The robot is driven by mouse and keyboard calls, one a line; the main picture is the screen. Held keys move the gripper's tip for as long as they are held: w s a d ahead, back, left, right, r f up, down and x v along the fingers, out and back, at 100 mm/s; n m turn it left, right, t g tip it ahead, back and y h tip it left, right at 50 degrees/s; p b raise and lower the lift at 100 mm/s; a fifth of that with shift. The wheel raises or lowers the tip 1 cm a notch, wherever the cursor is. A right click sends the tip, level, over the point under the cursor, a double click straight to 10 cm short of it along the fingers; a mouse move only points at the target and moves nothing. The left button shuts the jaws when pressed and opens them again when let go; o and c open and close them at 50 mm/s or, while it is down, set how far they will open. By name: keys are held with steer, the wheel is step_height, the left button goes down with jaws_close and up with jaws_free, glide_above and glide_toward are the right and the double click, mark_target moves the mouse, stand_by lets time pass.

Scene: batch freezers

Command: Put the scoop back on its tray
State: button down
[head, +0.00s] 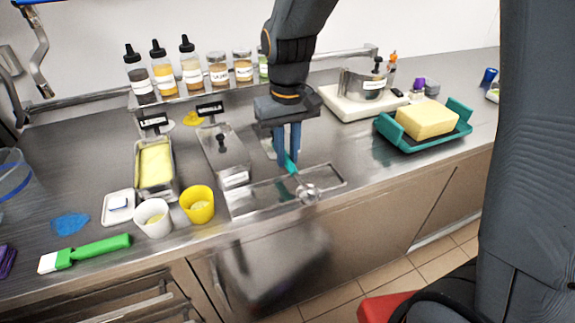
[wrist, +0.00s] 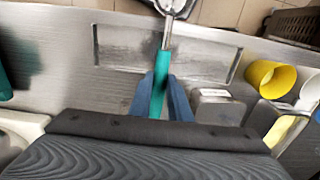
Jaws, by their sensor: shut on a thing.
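The scoop has a teal handle and a metal bowl (head: 307,193). My gripper (head: 287,158) is shut on the handle, its blue fingers on either side of it. In the wrist view the handle (wrist: 167,34) points away from my gripper (wrist: 161,98), with the bowl at the top edge, partly cut off. The shallow metal tray (head: 252,200) lies at the counter's front edge under the scoop. In the wrist view the tray (wrist: 120,48) is crossed by the handle, and the bowl reaches past its front rim. I cannot tell whether the scoop touches the tray.
Yellow (head: 198,207) and white (head: 153,219) cups and a pan of yellow ice cream (head: 155,163) stand further left.

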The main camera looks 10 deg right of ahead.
mark_target(287, 158)
steer(key=shift+f+p, duration=0.35)
steer(key=shift+f, duration=1.8)
steer(key=shift+s+f, duration=0.1)
steer(key=shift+f, duration=0.05)
steer(key=c, duration=1.6)
jaws_free()
steer(key=shift+c, duration=0.2)
